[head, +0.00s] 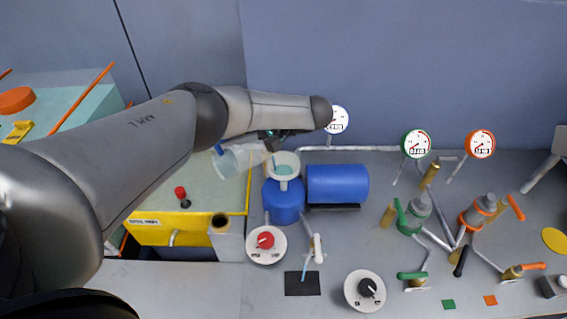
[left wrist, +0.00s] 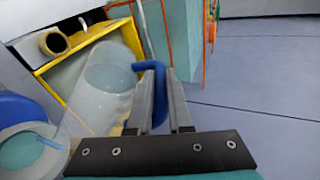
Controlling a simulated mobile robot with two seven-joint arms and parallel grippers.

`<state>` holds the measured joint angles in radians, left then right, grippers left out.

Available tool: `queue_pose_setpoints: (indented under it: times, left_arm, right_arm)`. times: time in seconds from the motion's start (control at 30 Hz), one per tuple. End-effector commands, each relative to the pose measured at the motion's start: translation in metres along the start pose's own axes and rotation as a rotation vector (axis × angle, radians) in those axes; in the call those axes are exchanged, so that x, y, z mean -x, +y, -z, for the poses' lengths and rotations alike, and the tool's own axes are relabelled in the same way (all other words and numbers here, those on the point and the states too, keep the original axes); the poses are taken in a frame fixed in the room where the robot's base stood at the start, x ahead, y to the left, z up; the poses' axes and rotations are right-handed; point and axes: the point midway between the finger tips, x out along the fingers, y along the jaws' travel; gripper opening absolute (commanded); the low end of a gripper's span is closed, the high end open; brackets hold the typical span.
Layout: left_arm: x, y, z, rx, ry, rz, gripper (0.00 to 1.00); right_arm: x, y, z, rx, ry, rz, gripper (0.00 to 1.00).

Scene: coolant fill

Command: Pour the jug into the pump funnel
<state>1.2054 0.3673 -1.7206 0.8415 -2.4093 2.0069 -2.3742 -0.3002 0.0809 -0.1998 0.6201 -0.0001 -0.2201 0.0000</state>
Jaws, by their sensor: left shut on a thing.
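A clear jug (head: 237,158) with a blue handle is tilted beside the white pump funnel (head: 284,158), its mouth toward the funnel. My left gripper (head: 270,138) is mostly hidden under its arm in the head view. In the left wrist view my left gripper (left wrist: 160,100) is shut on the jug's blue handle (left wrist: 148,67), and the clear jug body (left wrist: 106,82) leans toward the funnel (left wrist: 28,150). Teal liquid shows inside the funnel, with a thin blue streak at its rim that looks like a stream. The jug's liquid level is hard to tell. My right gripper is out of view.
The funnel sits on a blue pump (head: 284,200) beside a blue motor cylinder (head: 338,183). A yellow-edged cabinet (head: 190,230) stands left. Gauges (head: 416,144), valves (head: 417,212) and pipes fill the right. A red knob (head: 265,240) is in front of the pump.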

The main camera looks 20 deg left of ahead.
Motion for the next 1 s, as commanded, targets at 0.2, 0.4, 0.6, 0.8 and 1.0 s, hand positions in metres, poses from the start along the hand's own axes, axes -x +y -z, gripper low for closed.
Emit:
queue_pose_setpoints:
  times: [0.2, 0.4, 0.6, 0.8, 1.0]
  left_arm:
    - [-0.021, 0.010, -0.006, 0.055, 0.027, -0.128, 0.00]
    - [-0.026, 0.015, -0.007, 0.086, 0.046, -0.193, 0.00]
    - [-0.029, 0.016, -0.008, 0.094, 0.050, -0.212, 0.00]
    - [-0.038, 0.025, -0.010, 0.118, 0.063, -0.273, 0.00]
    - [-0.049, 0.034, -0.012, 0.154, 0.082, -0.353, 0.00]
  right_arm:
    - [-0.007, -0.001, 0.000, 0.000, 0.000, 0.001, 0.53]
    - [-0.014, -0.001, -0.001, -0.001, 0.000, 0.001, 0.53]
    - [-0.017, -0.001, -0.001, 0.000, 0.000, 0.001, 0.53]
    - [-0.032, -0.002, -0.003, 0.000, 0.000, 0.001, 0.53]
    - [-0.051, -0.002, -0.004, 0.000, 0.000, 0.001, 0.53]
